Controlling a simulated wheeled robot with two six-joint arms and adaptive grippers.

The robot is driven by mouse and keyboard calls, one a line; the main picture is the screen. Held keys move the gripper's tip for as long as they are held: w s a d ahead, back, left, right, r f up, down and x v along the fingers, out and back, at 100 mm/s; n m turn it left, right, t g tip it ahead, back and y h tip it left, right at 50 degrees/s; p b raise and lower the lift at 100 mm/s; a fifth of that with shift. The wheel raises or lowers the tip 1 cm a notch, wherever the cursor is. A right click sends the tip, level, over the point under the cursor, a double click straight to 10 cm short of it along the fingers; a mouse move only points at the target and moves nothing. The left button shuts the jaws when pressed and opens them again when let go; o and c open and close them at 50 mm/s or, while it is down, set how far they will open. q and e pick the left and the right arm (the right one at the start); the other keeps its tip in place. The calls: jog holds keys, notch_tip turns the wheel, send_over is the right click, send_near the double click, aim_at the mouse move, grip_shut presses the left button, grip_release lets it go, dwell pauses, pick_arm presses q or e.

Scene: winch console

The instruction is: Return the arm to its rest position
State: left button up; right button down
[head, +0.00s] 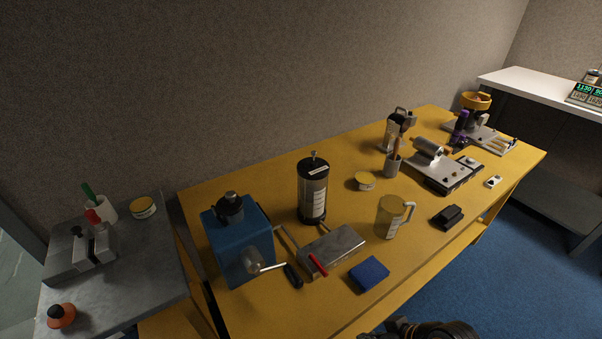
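A dark, rounded part of my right arm shows at the bottom edge, with what looks like my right gripper (400,326) cut off by the frame. Its fingers cannot be made out clearly, and no object is visible in it. It is in front of the yellow table (330,306), near the table's front edge. My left arm and gripper are not in view. A blue box with a crank (238,245) stands at the left of the table. A grey block with a red lever (332,250) lies beside it.
A black-and-clear cylinder (313,190), yellow mug (391,216), blue block (369,274) and silver-roller machine (432,160) stand on the table. A grey side bench (130,275) holds levers and an orange knob (61,316). Bare tabletop shows near the front edge.

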jog(key=d+m+h, duration=0.4)
jog(key=d+h, duration=0.2)
jog(key=d, duration=0.3)
notch_tip(320, 180, down, 19)
jog(key=s+d+g+p, duration=0.1)
jog(key=s+d+p, duration=0.1)
jog(key=p, duration=0.1)
jog(key=s+d+f+g+p, duration=0.1)
jog(key=s+f+p, duration=0.2)
jog(key=s+f, duration=1.3)
jog(key=s, duration=0.3)
jog(key=shift+s+d+f+m+g, duration=0.3)
jog(key=shift+s+f+g, duration=0.1)
